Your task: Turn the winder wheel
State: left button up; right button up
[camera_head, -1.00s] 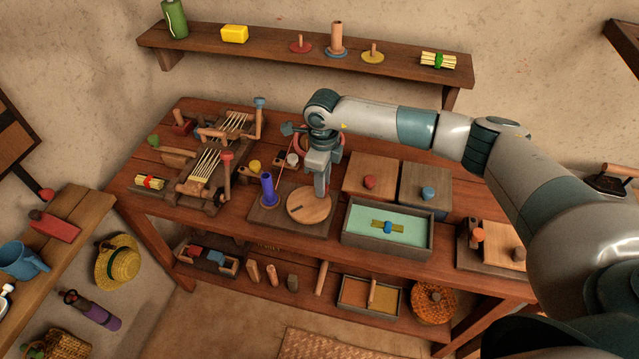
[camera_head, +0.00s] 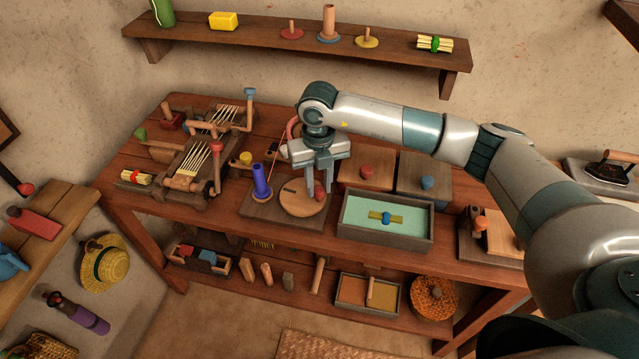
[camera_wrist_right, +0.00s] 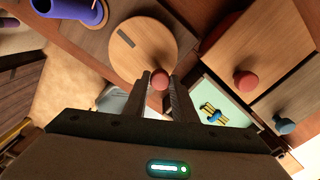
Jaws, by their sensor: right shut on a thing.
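The winder wheel is a round wooden disc (camera_head: 300,204) with a dark slot near its edge. It lies flat on a brown base board (camera_head: 262,209) beside an upright blue-purple spool (camera_head: 261,181). The disc also shows in the right wrist view (camera_wrist_right: 143,50). A red knob (camera_wrist_right: 159,79) stands at its edge. My right gripper (camera_head: 319,190) points down over the wheel's right side. In the right wrist view its fingers (camera_wrist_right: 160,88) stand on either side of the knob, shut on it. My left gripper is not in view.
Two lidded wooden boxes with a red knob (camera_head: 375,171) and a blue knob (camera_head: 426,183) stand right of the wheel. A green-lined tray (camera_head: 388,236) is in front of them. A small loom (camera_head: 195,160) stands to the left. A shelf (camera_head: 300,44) runs behind.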

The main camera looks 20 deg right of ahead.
aim_at(309, 207)
jog(key=m, duration=0.2)
jog(key=s+a+m+b, duration=0.1)
jog(key=m, duration=0.1)
jog(key=shift+a+m, duration=0.2)
jog(key=shift+m, duration=0.2)
jog(key=shift+s+a+r+m+b, duration=0.1)
jog(key=shift+a+m+b, duration=0.25)
jog(key=shift+m, duration=0.75)
jog(key=shift+s+a+m+b, duration=0.15)
jog(key=shift+a+m, duration=0.3)
jog(key=shift+m, duration=0.65)
jog(key=shift+w, duration=0.1)
jog(key=o, duration=1)
jog(key=shift+o, duration=0.2)
